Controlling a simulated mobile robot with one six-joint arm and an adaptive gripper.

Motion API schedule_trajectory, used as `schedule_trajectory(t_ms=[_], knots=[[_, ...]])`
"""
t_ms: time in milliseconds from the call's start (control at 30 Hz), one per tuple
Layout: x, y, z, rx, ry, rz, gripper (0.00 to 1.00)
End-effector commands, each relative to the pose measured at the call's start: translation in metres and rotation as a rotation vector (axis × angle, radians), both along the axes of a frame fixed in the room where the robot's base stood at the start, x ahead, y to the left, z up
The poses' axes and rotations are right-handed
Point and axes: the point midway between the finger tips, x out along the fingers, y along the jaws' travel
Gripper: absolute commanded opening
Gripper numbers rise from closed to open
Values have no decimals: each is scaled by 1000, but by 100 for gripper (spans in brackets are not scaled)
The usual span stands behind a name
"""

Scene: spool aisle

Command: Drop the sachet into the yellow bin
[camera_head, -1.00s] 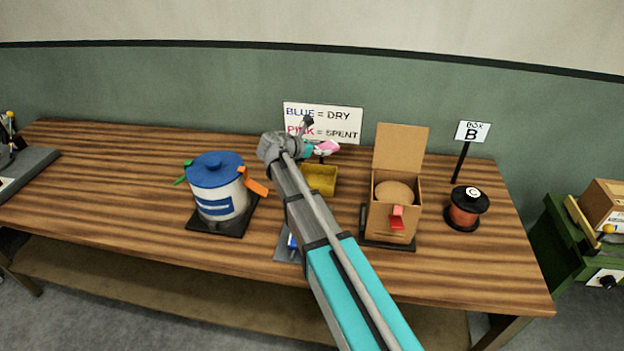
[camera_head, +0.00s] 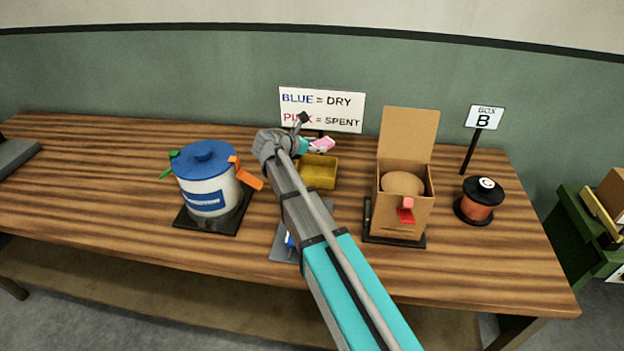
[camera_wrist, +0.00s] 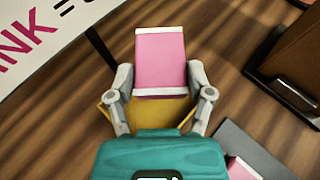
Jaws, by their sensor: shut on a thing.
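The sachet (camera_wrist: 160,58), pink with white ends, is held between the fingers of my gripper (camera_wrist: 160,88) in the wrist view. In the head view the sachet (camera_head: 321,145) shows at the tip of my gripper (camera_head: 311,146), close to the yellow bin. The yellow bin (camera_head: 320,175) is a small open tray on the wooden table, right of my wrist. In the wrist view the yellow bin (camera_wrist: 122,114) lies below and behind the sachet, partly hidden by the sachet and gripper. My gripper is shut on the sachet.
A blue-lidded pot (camera_head: 207,188) stands left of my arm. An open cardboard box (camera_head: 402,213) and a red-black spool (camera_head: 479,201) stand right. A sign (camera_head: 322,109) reading BLUE = DRY, PINK = SPENT stands behind the bin. Bare table (camera_head: 80,190) lies at far left.

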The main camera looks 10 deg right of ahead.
Motion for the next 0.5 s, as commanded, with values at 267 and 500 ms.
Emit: schedule_trajectory(t_ms=[267, 500], knots=[[0, 1, -20, 0, 0, 1, 27], [0, 2, -19, 0, 0, 3, 27]])
